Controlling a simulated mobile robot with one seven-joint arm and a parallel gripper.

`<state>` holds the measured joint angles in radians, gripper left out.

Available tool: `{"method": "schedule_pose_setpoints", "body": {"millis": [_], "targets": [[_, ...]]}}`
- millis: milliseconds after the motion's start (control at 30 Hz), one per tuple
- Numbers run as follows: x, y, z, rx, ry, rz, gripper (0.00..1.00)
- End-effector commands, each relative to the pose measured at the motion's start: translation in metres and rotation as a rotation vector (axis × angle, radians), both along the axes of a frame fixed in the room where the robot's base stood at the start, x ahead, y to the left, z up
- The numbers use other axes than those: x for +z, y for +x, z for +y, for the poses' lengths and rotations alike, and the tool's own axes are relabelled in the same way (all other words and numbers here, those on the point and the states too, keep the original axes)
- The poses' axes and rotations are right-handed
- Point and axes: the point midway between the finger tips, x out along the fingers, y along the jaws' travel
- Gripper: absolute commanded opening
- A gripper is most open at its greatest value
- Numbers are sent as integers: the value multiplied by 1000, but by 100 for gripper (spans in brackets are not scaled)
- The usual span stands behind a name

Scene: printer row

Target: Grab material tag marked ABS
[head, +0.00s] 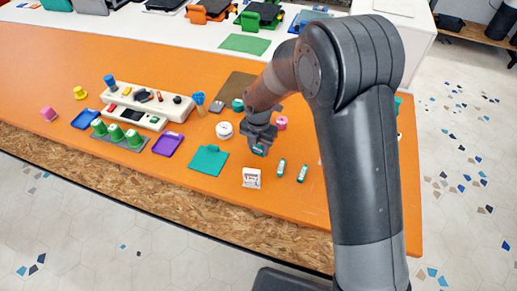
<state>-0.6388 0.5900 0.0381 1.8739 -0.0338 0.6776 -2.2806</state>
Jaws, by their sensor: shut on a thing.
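My gripper (259,145) points down over the orange table and is shut on a small teal tag (259,151), with a light patch on it. Two similar teal tags, each with a white label, are just to its right: one nearer tag (281,168) and one further right (302,173). The lettering on all three is too small to read, so I cannot tell which is marked ABS. I cannot tell whether the held tag touches the table. The jaws hide part of it.
A white block with dark print (251,178) stands near the front edge. A teal plate (208,160), a white round thing (224,130) and a pink spool-like thing (281,123) are close by. My arm hides much of the table's right side. The front right of the orange table (290,205) is clear.

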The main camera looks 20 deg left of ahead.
Motion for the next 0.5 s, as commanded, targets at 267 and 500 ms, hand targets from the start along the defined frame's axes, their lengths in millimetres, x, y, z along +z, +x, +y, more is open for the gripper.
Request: {"method": "schedule_pose_setpoints", "body": {"millis": [267,500], "targets": [[0,0,0,0,0,0,18],[4,0,0,0,1,0,18]]}}
